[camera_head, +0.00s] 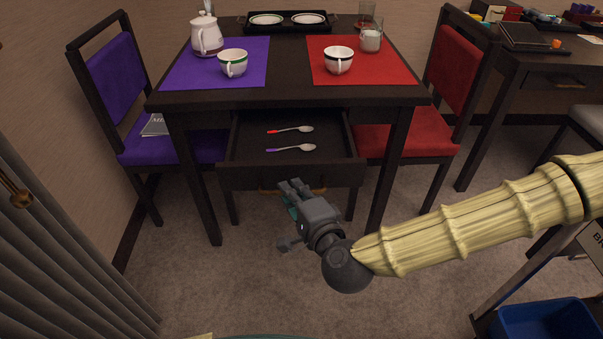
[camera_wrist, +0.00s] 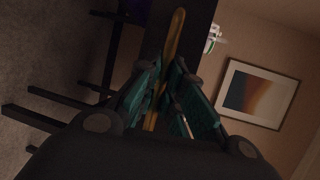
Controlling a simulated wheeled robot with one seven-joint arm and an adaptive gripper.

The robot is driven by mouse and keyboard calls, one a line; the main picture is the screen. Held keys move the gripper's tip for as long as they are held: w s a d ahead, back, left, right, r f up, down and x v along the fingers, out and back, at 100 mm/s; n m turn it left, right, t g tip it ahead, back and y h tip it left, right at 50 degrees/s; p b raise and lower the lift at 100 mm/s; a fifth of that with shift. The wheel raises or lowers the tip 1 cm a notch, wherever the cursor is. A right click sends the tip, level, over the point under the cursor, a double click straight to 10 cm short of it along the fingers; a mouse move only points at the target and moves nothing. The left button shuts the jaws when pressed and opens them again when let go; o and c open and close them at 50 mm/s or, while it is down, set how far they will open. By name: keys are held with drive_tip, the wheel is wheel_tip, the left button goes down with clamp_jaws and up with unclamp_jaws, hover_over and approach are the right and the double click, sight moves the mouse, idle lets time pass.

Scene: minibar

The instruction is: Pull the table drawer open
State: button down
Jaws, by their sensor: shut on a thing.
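The table drawer (camera_head: 291,176) is pulled out from under the dark table (camera_head: 290,92), and its inside shows. Two spoons lie in it, one with a red handle end (camera_head: 290,130) and one with a purple handle end (camera_head: 291,148). A brass-coloured handle (camera_head: 270,192) is on the drawer's front, and it also shows in the wrist view (camera_wrist: 175,40). The fingertips partly hide the handle.
A purple chair (camera_head: 112,75) stands left of the table and a red chair (camera_head: 455,60) right. Cups and a teapot (camera_head: 207,38) stand on the tabletop mats. Carpet in front is clear. A blue bin (camera_head: 545,325) is at lower right.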

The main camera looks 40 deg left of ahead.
drive_tip(key=shift+s, duration=0.1)
drive_tip(key=c, duration=1.5)
unclamp_jaws()
drive_tip(key=shift+v, duration=3.7)
